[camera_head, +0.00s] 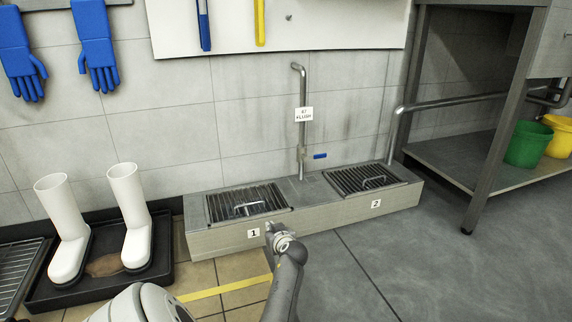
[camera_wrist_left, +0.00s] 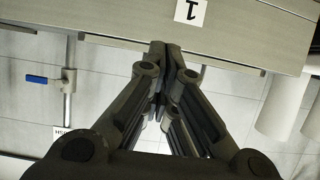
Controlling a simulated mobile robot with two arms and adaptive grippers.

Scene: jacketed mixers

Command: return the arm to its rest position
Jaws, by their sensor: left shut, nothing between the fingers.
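My left arm reaches in from the bottom of the head view. Its gripper (camera_head: 271,228) is in front of the low bench's front face, near the label "1" (camera_head: 253,233). In the left wrist view the left gripper's two fingers (camera_wrist_left: 172,48) are closed together with nothing between them. The label "1" (camera_wrist_left: 190,12) shows upside down in that view, just beyond the fingertips. I cannot tell whether the fingertips touch the bench. My right gripper is not in view.
The low bench (camera_head: 330,205) holds two grates with handles, the left grate (camera_head: 228,203) and right grate (camera_head: 350,178). A pipe with a blue lever (camera_head: 320,156) rises behind. White boots (camera_head: 135,220) stand in a black tray (camera_head: 165,265) at left. Open floor (camera_head: 430,270) lies at right.

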